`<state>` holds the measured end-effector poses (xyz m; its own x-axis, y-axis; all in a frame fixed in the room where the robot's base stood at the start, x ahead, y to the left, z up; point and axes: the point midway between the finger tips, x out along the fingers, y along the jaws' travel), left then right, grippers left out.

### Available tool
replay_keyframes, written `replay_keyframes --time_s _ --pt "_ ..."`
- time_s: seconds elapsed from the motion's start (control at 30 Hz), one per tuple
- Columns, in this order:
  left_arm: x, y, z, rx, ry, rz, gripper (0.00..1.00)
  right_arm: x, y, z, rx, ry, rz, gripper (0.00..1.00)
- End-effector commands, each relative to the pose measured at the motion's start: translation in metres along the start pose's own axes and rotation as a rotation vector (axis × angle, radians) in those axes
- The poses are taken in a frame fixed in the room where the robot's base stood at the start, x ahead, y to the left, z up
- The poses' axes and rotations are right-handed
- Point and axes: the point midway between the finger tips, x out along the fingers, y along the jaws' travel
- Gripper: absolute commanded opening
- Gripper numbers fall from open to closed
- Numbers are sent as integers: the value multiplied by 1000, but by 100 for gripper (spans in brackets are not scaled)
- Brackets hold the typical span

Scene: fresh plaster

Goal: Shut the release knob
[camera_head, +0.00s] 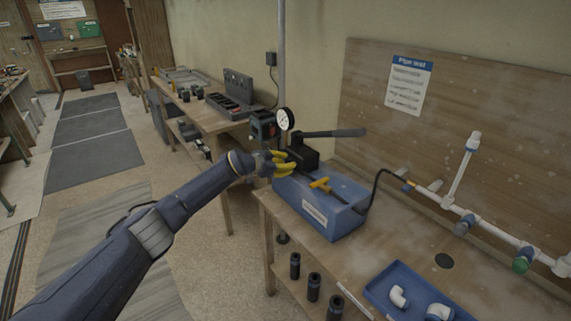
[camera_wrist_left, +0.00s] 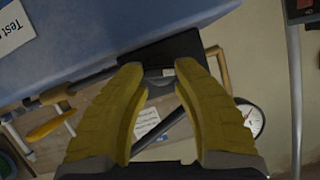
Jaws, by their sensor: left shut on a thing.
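The blue test pump (camera_head: 318,211) stands on the wooden bench with a black block (camera_head: 301,153) on top. It carries a yellow T-shaped knob (camera_head: 320,184), also at left in the left wrist view (camera_wrist_left: 50,122). My left gripper (camera_head: 284,162), with yellow fingers, is at the block's near-left side, apart from the T-shaped knob. In the left wrist view, its fingertips (camera_wrist_left: 160,72) are at the black block (camera_wrist_left: 178,57), shut on a small dark part mostly hidden between them. I cannot tell whether this part is the release knob. My right gripper is not in view.
A round gauge (camera_head: 284,119) and a long dark lever (camera_head: 335,133) rise behind the block. A black hose (camera_head: 377,185) runs right to white pipes (camera_head: 491,228). A blue tray (camera_head: 383,283) with white fittings lies at the front right.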

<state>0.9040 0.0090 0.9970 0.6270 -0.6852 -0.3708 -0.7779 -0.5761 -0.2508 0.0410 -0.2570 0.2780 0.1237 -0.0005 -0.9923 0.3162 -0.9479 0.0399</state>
Motion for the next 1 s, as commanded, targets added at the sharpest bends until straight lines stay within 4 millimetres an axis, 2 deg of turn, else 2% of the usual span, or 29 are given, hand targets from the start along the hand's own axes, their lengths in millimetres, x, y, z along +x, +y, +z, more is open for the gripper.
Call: replay_keyframes --time_s 0.23,0.67,0.7,0.87,1.0 --pt "0 2 0 194 1 -81 1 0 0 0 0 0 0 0" --pt "0 3 -1 226 3 -94 1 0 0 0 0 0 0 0" --pt "0 3 -1 226 3 -94 36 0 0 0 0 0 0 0" --pt "0 3 -1 225 2 -94 55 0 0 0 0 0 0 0" --pt "0 3 0 225 1 -93 56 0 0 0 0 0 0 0"
